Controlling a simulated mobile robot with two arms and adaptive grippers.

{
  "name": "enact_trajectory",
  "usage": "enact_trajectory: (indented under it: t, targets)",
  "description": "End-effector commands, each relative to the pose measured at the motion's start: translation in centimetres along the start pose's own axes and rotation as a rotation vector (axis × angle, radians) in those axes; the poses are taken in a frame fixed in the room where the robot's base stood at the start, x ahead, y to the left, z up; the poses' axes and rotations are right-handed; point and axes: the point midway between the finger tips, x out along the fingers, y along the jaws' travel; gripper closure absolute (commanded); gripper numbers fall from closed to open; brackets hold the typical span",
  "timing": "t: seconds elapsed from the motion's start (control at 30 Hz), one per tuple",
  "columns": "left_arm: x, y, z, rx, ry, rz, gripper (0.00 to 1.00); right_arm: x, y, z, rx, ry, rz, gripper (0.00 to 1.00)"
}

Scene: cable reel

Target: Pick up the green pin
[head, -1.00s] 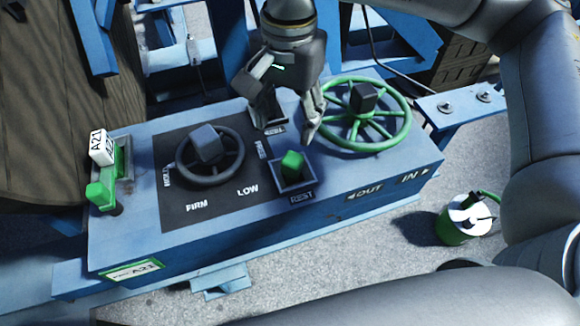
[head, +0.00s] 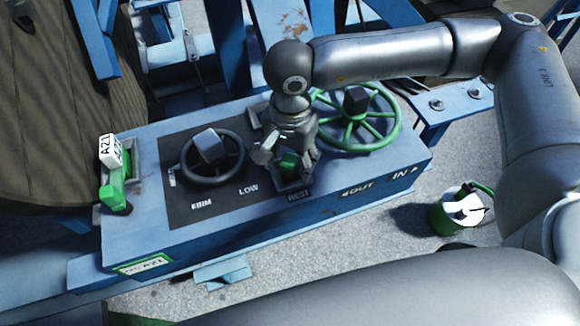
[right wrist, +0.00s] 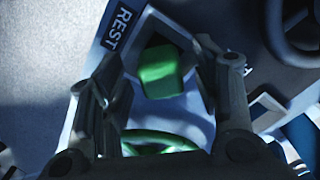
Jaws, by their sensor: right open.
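The green pin (head: 289,162) stands in the square holder (head: 292,186) marked REST on the blue control box (head: 330,208). In the right wrist view the block-shaped green pin (right wrist: 160,72) sits inside the dark holder frame. My right gripper (head: 287,155) is open and points down over the pin, with a finger on either side of it. In the right wrist view the fingers (right wrist: 172,78) stand apart with the pin between them; I cannot tell whether they touch it. My left gripper is not in view.
A dark handwheel (head: 211,158) is left of the holder. A green handwheel (head: 384,117) is close behind it to the right. A green can (head: 446,214) stands on the floor.

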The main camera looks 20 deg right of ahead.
Motion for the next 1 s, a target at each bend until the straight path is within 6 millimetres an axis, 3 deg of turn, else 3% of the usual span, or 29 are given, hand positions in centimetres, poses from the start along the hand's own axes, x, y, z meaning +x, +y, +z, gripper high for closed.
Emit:
enact_trajectory:
  t: [0.17,0.6,1.0]
  targets:
    - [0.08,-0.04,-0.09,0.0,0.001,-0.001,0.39,0.05,-0.03,0.01,0.0,0.0,-0.001,0.44]
    - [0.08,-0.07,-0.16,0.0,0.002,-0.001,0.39,0.0,-0.04,0.0,0.0,0.0,0.0,1.0]
    - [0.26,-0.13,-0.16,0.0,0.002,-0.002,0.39,-0.49,-0.13,-0.04,0.0,0.001,-0.003,1.0]
